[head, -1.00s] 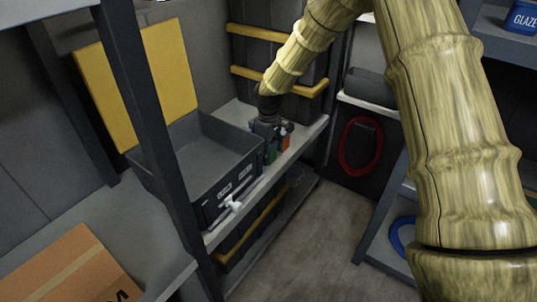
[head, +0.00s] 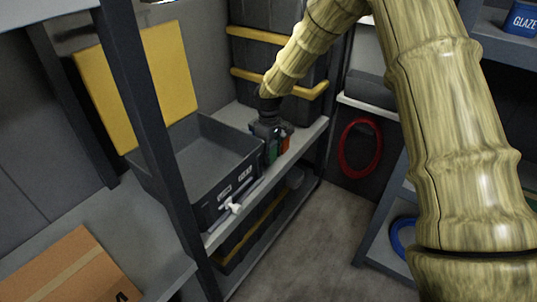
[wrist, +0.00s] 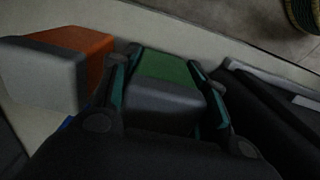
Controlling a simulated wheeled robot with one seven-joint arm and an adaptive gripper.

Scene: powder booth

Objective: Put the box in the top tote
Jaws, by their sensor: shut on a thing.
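A green and grey box (wrist: 165,68) is between the fingers of my gripper (wrist: 160,88) in the wrist view, and the gripper is shut on it. In the head view my gripper (head: 267,133) points down at the shelf, with the green box (head: 271,151) small below it. The box appears to be at shelf level; whether it touches the shelf is unclear. The top tote (head: 213,209) is grey, open and empty-looking, with white labels on its front wall. It stands on the upper shelf just left of my gripper.
An orange and grey box (wrist: 70,68) stands close left of the green one in the wrist view. A lower tote (head: 236,245) sits beneath the shelf. A dark shelf post (head: 150,125) stands before the top tote. A cardboard box (head: 70,275) is at the front left.

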